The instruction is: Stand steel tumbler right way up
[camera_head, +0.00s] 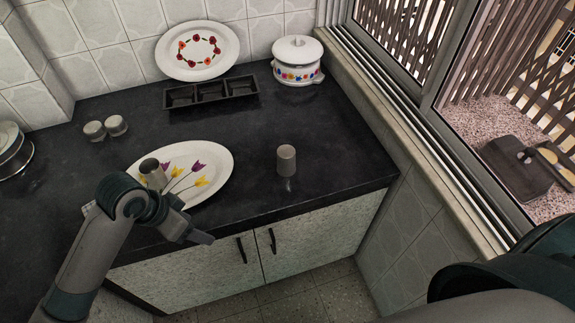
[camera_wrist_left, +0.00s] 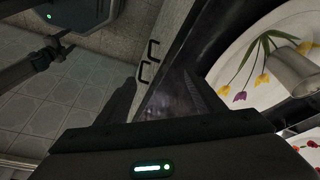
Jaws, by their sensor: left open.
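A grey steel tumbler (camera_head: 286,160) stands on the dark counter right of the tulip plate. Its top looks like a closed flat end, so it appears upside down. A second grey tumbler (camera_head: 153,174) stands on the tulip plate (camera_head: 215,160), with a dark top that looks like an open mouth; it also shows at the right of the left wrist view (camera_wrist_left: 290,72). My left gripper (camera_head: 202,238) is open and empty in front of the counter's front edge, apart from both tumblers. Its two fingers (camera_wrist_left: 162,95) show apart in the left wrist view.
A black sectioned tray (camera_head: 211,97), a floral plate (camera_head: 197,50) leaning on the wall and a lidded pot (camera_head: 298,73) are at the back. Two small shakers (camera_head: 105,128) stand at left. The counter (camera_head: 330,150) around the right tumbler is clear; the window sill is right.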

